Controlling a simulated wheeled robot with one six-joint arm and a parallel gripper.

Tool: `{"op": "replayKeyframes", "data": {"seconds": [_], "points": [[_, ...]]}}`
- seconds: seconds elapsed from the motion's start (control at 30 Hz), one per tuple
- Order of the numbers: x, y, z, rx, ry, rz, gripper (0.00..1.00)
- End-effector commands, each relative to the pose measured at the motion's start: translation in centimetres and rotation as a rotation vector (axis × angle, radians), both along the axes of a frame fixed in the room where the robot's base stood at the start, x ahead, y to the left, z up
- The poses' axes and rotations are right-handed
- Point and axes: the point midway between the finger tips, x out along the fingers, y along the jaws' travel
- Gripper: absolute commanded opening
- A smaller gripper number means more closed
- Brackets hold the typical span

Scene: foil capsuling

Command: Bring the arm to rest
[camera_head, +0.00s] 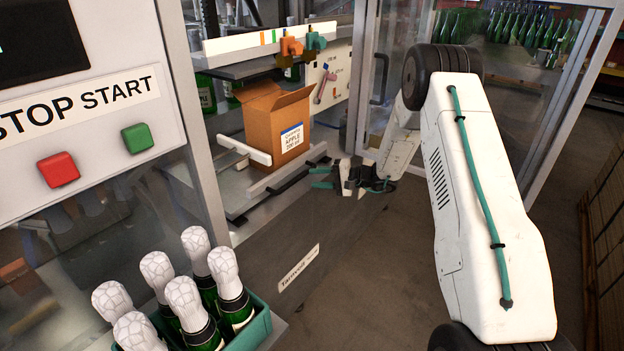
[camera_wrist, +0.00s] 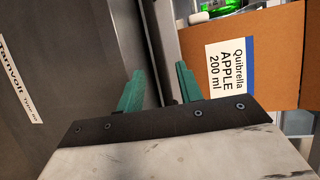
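My gripper (camera_head: 322,178) is in the middle of the head view, at the end of my white arm, in front of the machine's lower ledge. In the wrist view its two green fingers (camera_wrist: 158,88) stand apart with nothing between them, so it is open and empty. An open cardboard box (camera_head: 277,122) labelled "APPLE 200 ml" stands on the machine's shelf, just beyond and to the left of the gripper. The box (camera_wrist: 282,62) also shows at the right of the wrist view, apart from the fingers.
A green crate (camera_head: 262,328) holds several bottles with white foil tops at the lower left. A panel with a red button (camera_head: 58,169) and a green button (camera_head: 137,138) is at the left. Glass doors stand behind my arm. Open floor lies below the gripper.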

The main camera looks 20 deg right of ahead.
Motion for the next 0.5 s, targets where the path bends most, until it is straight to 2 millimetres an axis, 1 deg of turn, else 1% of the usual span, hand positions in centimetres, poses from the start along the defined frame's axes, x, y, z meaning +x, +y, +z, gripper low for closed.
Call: {"op": "replayKeyframes", "data": {"seconds": [0.37,0.5], "points": [[0.0,0.0,-0.02,0.001,0.001,0.0,0.36],[-0.06,0.05,-0.1,0.026,0.042,-0.006,0.36]]}}
